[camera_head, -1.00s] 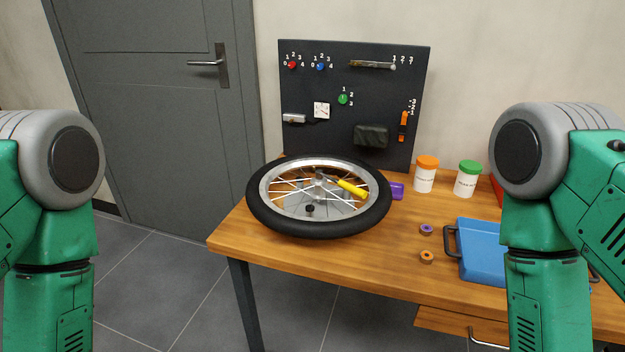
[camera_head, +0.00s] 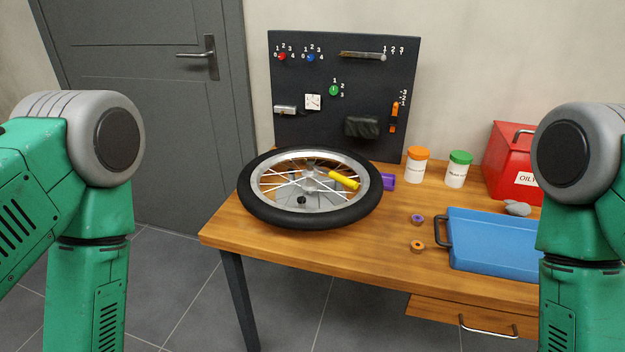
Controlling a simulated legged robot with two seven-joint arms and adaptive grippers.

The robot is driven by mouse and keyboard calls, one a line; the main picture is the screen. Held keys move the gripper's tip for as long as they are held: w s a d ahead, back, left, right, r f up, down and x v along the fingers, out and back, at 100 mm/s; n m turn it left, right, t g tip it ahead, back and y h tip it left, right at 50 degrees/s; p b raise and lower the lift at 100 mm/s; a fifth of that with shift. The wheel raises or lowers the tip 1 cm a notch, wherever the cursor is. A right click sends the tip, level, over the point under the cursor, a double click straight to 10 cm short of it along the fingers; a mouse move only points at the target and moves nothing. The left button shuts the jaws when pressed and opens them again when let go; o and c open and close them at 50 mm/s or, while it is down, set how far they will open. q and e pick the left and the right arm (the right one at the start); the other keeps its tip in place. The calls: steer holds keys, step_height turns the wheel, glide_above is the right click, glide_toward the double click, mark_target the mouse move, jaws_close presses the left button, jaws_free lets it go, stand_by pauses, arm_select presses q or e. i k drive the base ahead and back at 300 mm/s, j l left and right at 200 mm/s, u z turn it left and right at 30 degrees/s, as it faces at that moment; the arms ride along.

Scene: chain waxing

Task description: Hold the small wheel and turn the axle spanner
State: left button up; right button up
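The small wheel (camera_head: 272,213) lies flat on the left part of the wooden table, with a black tyre, silver rim and spokes. A tool with a yellow handle (camera_head: 343,180) lies at the wheel, its inner end near the hub; I take it for the axle spanner, but cannot tell whether it is seated on the axle. A purple piece (camera_head: 388,181) sits just right of the tyre, partly hidden. Only green and grey links of my two arms show, at the left and right edges. Both grippers are out of the picture.
A black pegboard (camera_head: 345,95) with knobs stands behind the wheel. Right of the wheel are an orange-lidded jar (camera_head: 417,168), a green-lidded jar (camera_head: 457,172), a blue tray (camera_head: 492,240), a red box (camera_head: 508,160) and two small rings (camera_head: 417,246). The table's front edge is clear.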

mark_target(352, 184)
steer(key=k, duration=0.25)
steer(key=k+z, duration=0.2)
steer(key=z, duration=0.3)
steer(key=k+l+z, duration=0.1)
steer(key=z, duration=0.35)
steer(key=i+j, duration=0.15)
steer(key=j, duration=0.25)
steer(key=i+j, duration=0.15)
steer(key=j, duration=0.3)
steer(key=i+j+z, duration=0.1)
steer(key=j, duration=0.3)
steer(key=i+j, duration=0.2)
steer(key=j, duration=0.25)
steer(key=i+j+z, duration=0.1)
steer(key=j, duration=0.3)
steer(key=i+j, duration=0.15)
steer(key=j, duration=0.3)
